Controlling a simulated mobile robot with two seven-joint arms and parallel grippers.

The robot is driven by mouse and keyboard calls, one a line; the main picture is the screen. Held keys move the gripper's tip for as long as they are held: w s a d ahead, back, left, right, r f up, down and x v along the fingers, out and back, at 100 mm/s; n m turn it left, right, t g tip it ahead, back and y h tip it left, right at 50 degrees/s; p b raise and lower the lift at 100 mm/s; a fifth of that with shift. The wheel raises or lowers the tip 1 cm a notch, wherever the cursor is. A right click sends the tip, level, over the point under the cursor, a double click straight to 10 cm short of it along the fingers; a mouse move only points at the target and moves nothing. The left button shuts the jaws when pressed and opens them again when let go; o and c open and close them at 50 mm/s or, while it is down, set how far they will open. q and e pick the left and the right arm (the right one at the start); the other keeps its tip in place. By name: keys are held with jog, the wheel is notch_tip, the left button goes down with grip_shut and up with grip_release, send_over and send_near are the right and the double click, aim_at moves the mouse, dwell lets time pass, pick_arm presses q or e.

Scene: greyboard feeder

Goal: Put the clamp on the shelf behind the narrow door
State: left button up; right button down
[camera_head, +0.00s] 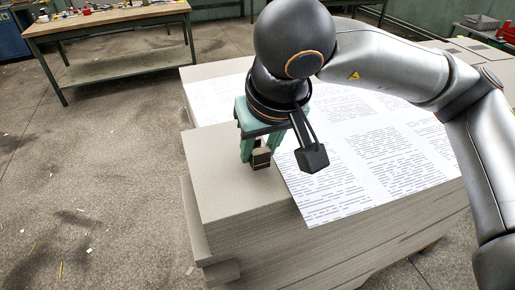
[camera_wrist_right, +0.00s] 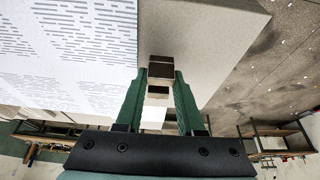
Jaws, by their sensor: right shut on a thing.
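My right gripper (camera_head: 256,150), with green fingers, points down over the bare grey corner of the board stack. It is shut on a small block-like thing with brown and dark faces, which I take for the clamp (camera_head: 261,158). In the right wrist view the clamp (camera_wrist_right: 159,70) sits between the green fingertips (camera_wrist_right: 162,82). It is at or just above the board; I cannot tell whether it touches. No door or shelf behind one can be made out. My left gripper is not in view.
The greyboard stack (camera_head: 235,205) fills the middle, with printed sheets (camera_head: 372,150) on its right part. A workbench (camera_head: 105,22) with small items stands at the back left. A grey bin (camera_head: 480,22) is at the far right. The floor at left is mostly clear.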

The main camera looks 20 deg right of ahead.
jog(key=shift+f, duration=0.65)
jog(key=shift+f, duration=0.15)
jog(key=c, duration=0.5)
grip_release()
